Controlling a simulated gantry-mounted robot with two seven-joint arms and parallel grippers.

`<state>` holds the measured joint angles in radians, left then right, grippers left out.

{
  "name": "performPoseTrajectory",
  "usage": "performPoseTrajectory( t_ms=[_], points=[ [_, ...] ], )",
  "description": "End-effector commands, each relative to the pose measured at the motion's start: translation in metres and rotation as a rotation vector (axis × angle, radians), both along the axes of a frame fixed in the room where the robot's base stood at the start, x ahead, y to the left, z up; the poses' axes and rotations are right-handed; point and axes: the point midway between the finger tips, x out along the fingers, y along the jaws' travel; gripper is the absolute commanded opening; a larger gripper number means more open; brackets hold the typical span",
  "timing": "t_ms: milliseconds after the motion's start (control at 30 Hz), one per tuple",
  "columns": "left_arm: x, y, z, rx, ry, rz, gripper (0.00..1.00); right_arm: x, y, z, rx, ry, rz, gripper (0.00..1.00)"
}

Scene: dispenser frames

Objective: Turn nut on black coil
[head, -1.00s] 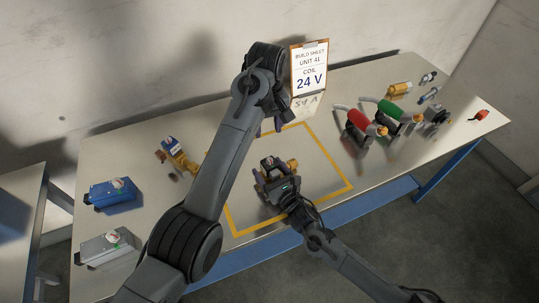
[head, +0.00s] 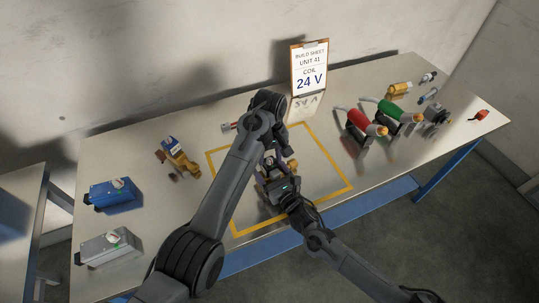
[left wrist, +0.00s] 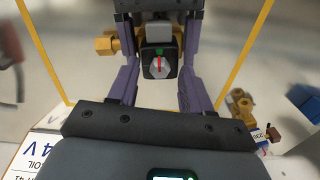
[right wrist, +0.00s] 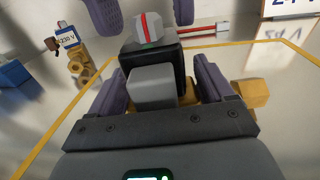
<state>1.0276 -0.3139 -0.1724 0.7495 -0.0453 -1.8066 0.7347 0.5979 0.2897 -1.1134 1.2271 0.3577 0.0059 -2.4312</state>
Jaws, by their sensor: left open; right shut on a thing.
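A brass valve with a black coil (head: 283,190) stands upright inside the yellow square. The coil's silver nut with a red line shows on top in the left wrist view (left wrist: 159,65) and right wrist view (right wrist: 147,29). My left gripper (left wrist: 158,80) is open above the coil, its purple fingers on either side of the nut, with gaps. My right gripper (right wrist: 163,88) is shut on the valve from the front, beside a grey connector block (right wrist: 152,87). I cannot tell whether it grips coil or brass. My left arm partly hides the valve in the head view.
The build sheet (head: 309,68) reads 24 V. A blue box (head: 114,195), a grey box (head: 108,247) and a brass valve (head: 178,158) stand left. The square's right side is clear.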

Motion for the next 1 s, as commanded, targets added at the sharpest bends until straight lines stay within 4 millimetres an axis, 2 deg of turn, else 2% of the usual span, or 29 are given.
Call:
performPoseTrajectory(
  t_ms=[367, 667, 1000],
  points=[
    [0.0000, 0.0001, -0.0035, 0.000, 0.000, -0.001, 0.48, -0.0002, -0.0002, -0.0008, -0.001, 0.002, 0.000, 0.27],
    [0.0000, 0.0000, -0.0033, 0.000, 0.000, -0.001, 0.02, -0.0002, -0.0002, -0.0008, -0.001, 0.002, 0.000, 0.27],
    [0.0000, -0.0001, -0.0030, 0.000, 0.000, -0.047, 0.00, -0.0002, -0.0002, -0.0008, -0.001, 0.002, 0.000, 0.27]
  ],
)
